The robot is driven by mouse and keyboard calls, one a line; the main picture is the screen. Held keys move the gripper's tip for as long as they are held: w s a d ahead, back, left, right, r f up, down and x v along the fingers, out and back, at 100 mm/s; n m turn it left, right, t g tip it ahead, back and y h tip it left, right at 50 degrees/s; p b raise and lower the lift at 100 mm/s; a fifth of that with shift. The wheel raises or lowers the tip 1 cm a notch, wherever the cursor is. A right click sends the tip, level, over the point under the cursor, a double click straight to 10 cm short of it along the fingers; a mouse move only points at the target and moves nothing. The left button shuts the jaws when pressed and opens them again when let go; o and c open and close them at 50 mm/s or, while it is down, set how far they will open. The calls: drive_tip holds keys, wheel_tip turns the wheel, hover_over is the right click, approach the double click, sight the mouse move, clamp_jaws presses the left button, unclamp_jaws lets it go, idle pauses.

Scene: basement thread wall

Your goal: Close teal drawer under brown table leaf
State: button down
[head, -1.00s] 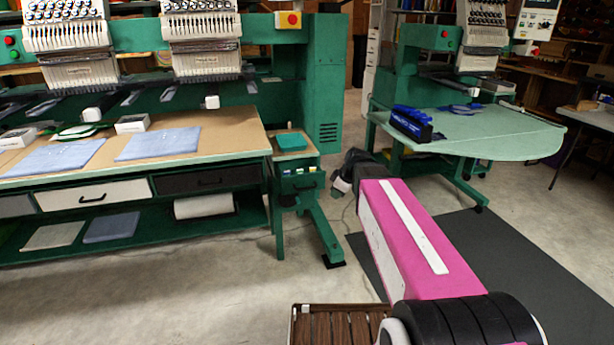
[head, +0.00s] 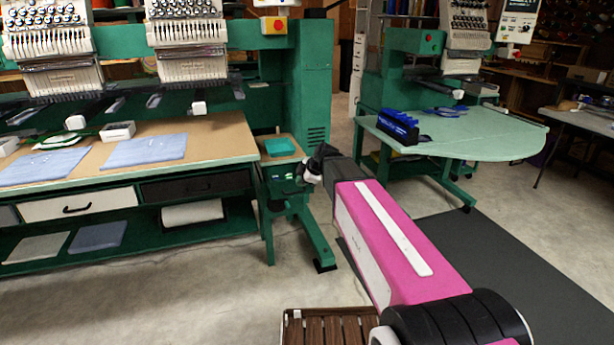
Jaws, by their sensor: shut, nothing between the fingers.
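The small brown table leaf (head: 291,158) sticks out from the right end of the long green embroidery table, with a teal box on it. Just below the leaf is the teal drawer (head: 277,186), small and green like the frame. Its front is partly hidden by my gripper, and I cannot tell how far it stands out. My gripper (head: 303,178) is shut and empty, at the drawer's right front side. It overlaps the drawer in the picture; I cannot tell whether they touch.
The teal box (head: 279,147) sits on the leaf. A green leg (head: 316,245) slants to the floor below the drawer. White (head: 80,204) and black (head: 195,186) drawers are at left. A round-edged green table (head: 470,140) stands at right. A brown slatted surface (head: 330,328) is in front.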

sight(290, 185)
drive_tip(key=w, duration=0.1)
drive_tip(key=w+a+f, duration=0.1)
drive_tip(key=w+f, duration=0.1)
drive_tip(key=shift+w+a, duration=0.1)
drive_tip(key=shift+a, duration=0.3)
drive_tip(key=shift+w+a, duration=0.2)
drive_tip(key=shift+w, duration=0.55)
drive_tip(key=w+a, duration=0.1)
drive_tip(key=w, duration=0.2)
drive_tip(key=w+a, duration=0.1)
drive_tip(key=w, duration=0.3)
drive_tip(key=w+a, duration=0.1)
drive_tip(key=w, duration=0.3)
drive_tip(key=shift+a, duration=0.1)
drive_tip(key=shift+s, duration=0.15)
